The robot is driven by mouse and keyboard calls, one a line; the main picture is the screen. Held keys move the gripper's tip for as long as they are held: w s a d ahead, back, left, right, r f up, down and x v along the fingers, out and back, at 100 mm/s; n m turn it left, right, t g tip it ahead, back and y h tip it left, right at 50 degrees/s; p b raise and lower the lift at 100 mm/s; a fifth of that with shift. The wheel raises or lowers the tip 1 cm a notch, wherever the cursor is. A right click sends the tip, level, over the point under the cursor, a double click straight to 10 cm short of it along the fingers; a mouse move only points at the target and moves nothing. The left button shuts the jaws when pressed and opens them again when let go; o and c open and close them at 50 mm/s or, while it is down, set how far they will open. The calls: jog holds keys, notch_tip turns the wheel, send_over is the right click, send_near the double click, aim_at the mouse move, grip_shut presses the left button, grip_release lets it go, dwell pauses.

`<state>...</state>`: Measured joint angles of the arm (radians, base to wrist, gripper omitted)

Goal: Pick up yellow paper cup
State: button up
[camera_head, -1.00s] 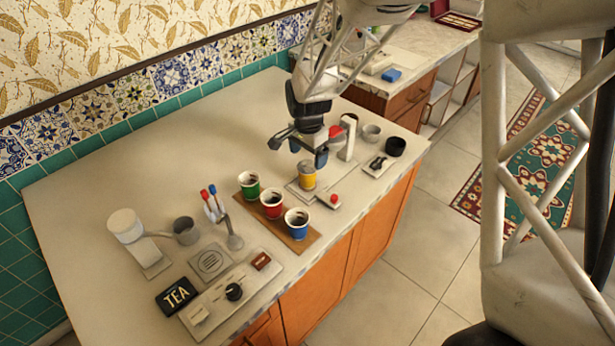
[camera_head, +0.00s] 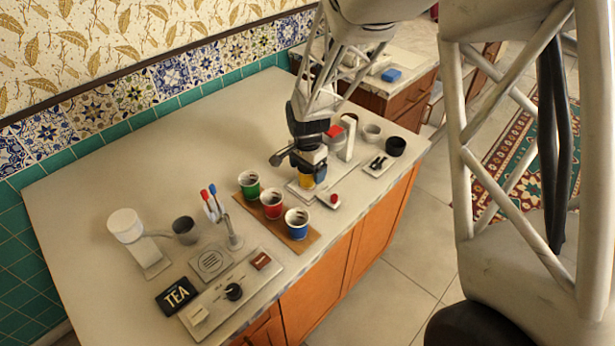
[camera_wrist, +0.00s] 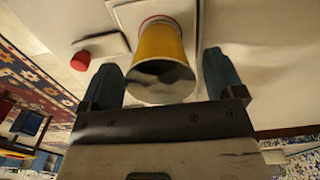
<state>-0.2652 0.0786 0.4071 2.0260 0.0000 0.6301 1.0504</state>
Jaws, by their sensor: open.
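The yellow paper cup (camera_head: 306,181) stands on a pale plate (camera_head: 294,189) near the front edge of the counter. In the wrist view the yellow cup (camera_wrist: 160,48) lies between the two dark fingers, with a grey surface at its near end. My gripper (camera_head: 308,172) is over the cup and hides most of it in the head view. In the wrist view my gripper (camera_wrist: 166,78) is open, with one finger on each side of the cup. A gap shows beside each finger, and I see no clear contact.
Green (camera_head: 250,186), red (camera_head: 272,203) and blue (camera_head: 297,222) cups stand on a wooden board to the left. A red button (camera_head: 334,198) is close by on the right. A white upright post (camera_head: 348,138) and a dark cup (camera_head: 396,146) stand beyond it.

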jog(key=shift+f, duration=0.2)
dwell(0.4)
jog(key=c, duration=0.7)
